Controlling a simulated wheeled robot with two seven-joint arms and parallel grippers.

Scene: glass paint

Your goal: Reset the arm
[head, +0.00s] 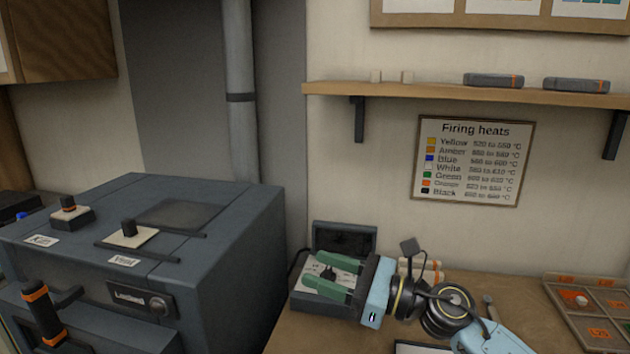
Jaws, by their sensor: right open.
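My right arm comes in from the lower right. Its gripper (314,270) points left, with two green fingers spread apart. The fingers are over a small dark box (326,304) with a pale top panel and a raised dark back. A black knob (328,273) on that panel shows between the fingers; I cannot tell whether either finger touches it. The wrist hides the right end of the box. My left gripper is not in view.
A dark kiln-like cabinet (225,262) stands left of the wooden table (300,338). A sectioned tray (557,309) lies at the right. Pale cylinders (432,269) are behind the wrist. A wall shelf (440,94) and a "Firing heats" chart (472,160) are above.

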